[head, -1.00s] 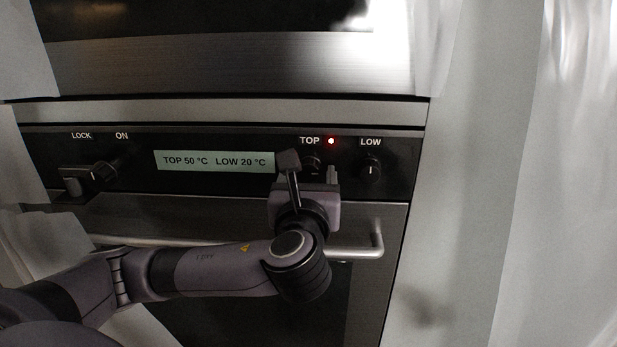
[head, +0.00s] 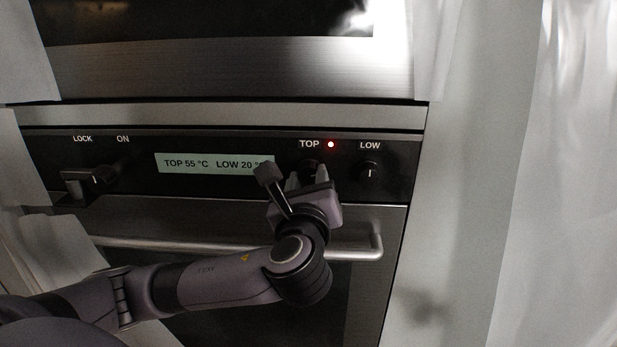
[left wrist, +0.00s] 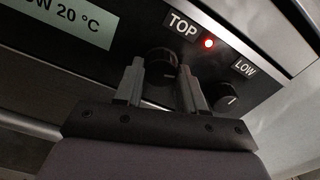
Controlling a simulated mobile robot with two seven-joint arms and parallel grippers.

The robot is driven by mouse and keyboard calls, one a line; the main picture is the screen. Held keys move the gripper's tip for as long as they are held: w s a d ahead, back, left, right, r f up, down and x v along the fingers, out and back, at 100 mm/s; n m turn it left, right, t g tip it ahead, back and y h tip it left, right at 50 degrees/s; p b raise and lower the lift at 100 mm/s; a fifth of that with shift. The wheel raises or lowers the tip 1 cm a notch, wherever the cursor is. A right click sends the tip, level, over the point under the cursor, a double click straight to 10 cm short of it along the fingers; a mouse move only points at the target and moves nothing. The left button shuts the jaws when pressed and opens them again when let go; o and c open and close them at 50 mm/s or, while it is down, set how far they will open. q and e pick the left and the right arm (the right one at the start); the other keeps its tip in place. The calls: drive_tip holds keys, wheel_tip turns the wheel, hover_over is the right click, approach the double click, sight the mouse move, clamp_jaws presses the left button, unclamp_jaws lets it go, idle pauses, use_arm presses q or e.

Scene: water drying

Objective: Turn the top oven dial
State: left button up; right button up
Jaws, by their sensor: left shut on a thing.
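The TOP dial (head: 311,167) is a round black knob on the black oven panel, under the white TOP label and left of a lit red light (head: 331,144). My left gripper (head: 307,178) is at this dial and mostly hides it in the head view. In the left wrist view the dial (left wrist: 160,64) sits between the two grey fingers of my left gripper (left wrist: 161,84), which is shut on it. The display (head: 213,162) reads TOP 55 °C and LOW 20 °C; its right end is partly covered. My right gripper is not in view.
The LOW dial (head: 370,172) is just to the right, close to my fingers. A horizontal oven handle (head: 350,250) runs below the panel, behind my wrist.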

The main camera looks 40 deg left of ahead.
use_arm(q)
drive_tip(key=n, duration=0.3)
drive_tip(key=shift+n+p, duration=0.3)
drive_tip(key=shift+n, duration=0.1)
drive_tip(key=n, duration=0.3)
drive_tip(key=shift+d+n, duration=0.1)
drive_tip(key=shift+n, duration=0.2)
drive_tip(key=n, duration=0.6)
drive_tip(key=shift+n, duration=0.3)
drive_tip(key=o, duration=1.1)
drive_tip(key=shift+c, duration=0.2)
drive_tip(key=b+v, duration=0.1)
drive_tip(key=v, duration=0.6)
drive_tip(key=shift+s, duration=0.1)
